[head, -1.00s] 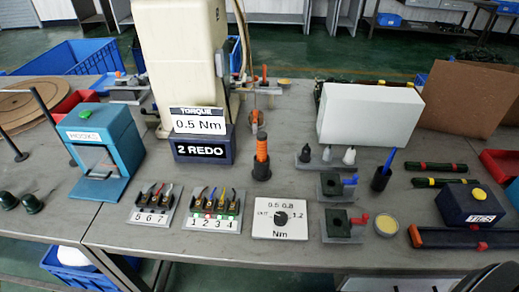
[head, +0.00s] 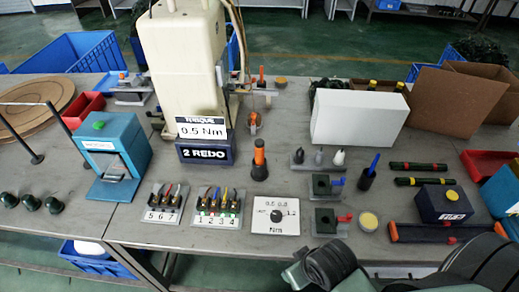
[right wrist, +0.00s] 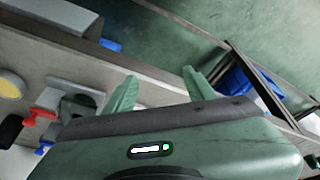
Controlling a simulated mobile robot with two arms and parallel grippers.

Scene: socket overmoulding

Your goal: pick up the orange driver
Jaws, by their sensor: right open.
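The orange driver (head: 259,157) stands upright in a dark round holder (head: 259,173) near the middle of the bench in the head view, with its orange handle up and a dark tip on top. It does not show in the right wrist view. My right gripper (right wrist: 158,84) is open in the right wrist view, its two green fingers apart with nothing between them, near the bench's front edge. My right arm shows at the bottom right of the head view, well away from the driver. My left gripper is not in view.
The torque press (head: 184,70) stands behind and left of the driver. In front lie numbered connector racks (head: 218,222) and a torque dial plate (head: 260,228). A small bit rack (head: 340,172) and a white box (head: 358,120) are to the right. Bare bench surrounds the driver's holder.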

